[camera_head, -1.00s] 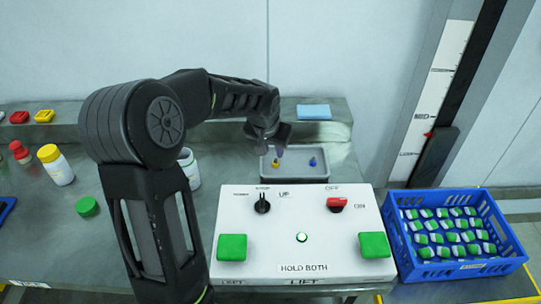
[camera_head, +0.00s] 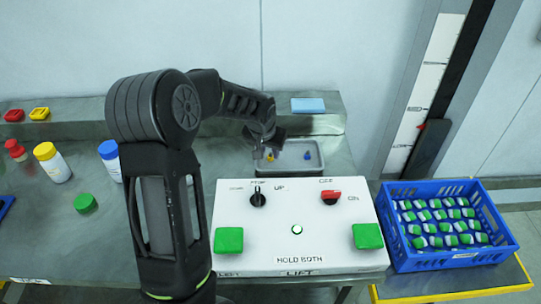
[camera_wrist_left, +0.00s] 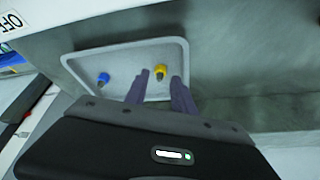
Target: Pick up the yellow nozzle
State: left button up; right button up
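The yellow nozzle (camera_head: 270,156) stands in a shallow grey tray (camera_head: 318,166) behind the control box. It also shows in the left wrist view (camera_wrist_left: 160,71), beyond and between the two finger tips. The blue nozzle (camera_head: 307,155) stands in the same tray to its right; in the left wrist view it (camera_wrist_left: 103,79) is to the left. My left gripper (camera_head: 265,150) is over the tray's left part, close to the yellow nozzle. In the left wrist view its fingers (camera_wrist_left: 158,88) are apart with a gap between them. My right gripper is not in view.
A white control box (camera_head: 297,215) with green buttons, a black knob and a red switch stands in front of the tray. A blue crate (camera_head: 405,260) of bottles is at right. White bottles (camera_head: 54,165) and a green cap (camera_head: 86,203) are at left.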

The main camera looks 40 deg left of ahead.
aim_at(270, 156)
pick_arm(q)
jog(key=x, duration=0.3)
jog(key=shift+f, duration=0.1)
dwell(0.4)
grip_shut()
